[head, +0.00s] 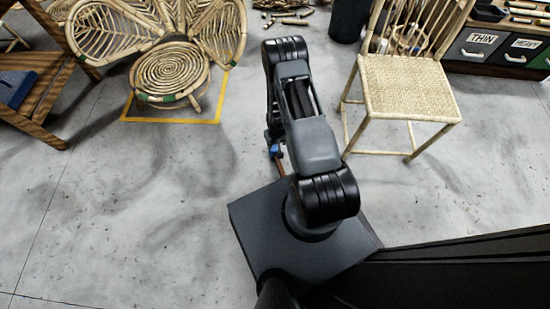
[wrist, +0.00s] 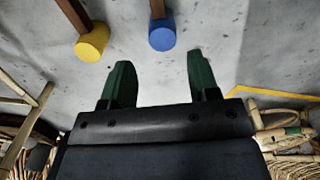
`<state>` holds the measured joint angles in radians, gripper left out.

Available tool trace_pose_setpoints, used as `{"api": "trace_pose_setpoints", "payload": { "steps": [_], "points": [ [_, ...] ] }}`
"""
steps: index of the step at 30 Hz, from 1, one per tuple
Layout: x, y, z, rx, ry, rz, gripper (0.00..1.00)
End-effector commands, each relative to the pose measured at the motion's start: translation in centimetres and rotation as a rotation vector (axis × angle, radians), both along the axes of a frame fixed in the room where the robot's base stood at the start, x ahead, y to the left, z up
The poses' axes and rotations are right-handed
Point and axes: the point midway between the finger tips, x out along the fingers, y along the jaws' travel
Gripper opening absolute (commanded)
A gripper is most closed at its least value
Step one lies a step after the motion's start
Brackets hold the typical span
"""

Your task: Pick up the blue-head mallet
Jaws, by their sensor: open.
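The blue-head mallet (wrist: 162,34) shows in the wrist view at top centre, its brown handle running out of the top edge. Its blue head lies just beyond my fingertips, roughly in line with the gap between them. In the head view a bit of blue and a thin brown stick (head: 280,164) show beside my arm, probably this mallet. A yellow-head mallet (wrist: 92,42) lies to its left in the wrist view. My gripper (wrist: 158,60) is open, with nothing between its dark green fingers. In the head view my arm hides most of the gripper.
A rattan chair (head: 408,88) stands right of my arm. A low round rattan seat (head: 172,72) stands at upper left inside a yellow floor outline (head: 170,121). A wooden rack (head: 45,80) is at far left. Bare concrete floor (head: 140,200) lies open at left.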

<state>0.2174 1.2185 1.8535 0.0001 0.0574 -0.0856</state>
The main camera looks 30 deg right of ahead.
Motion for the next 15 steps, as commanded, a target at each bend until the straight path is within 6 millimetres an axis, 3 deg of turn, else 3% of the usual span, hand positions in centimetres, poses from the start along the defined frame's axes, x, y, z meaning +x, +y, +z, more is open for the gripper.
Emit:
{"api": "trace_pose_setpoints", "payload": {
  "steps": [1, 15],
  "points": [
    [-0.5, 0.0, -1.7, 0.002, 0.006, -0.002, 0.55],
    [-1.3, 0.0, -10.1, 0.003, 0.013, -0.005, 0.55]
  ]
}}
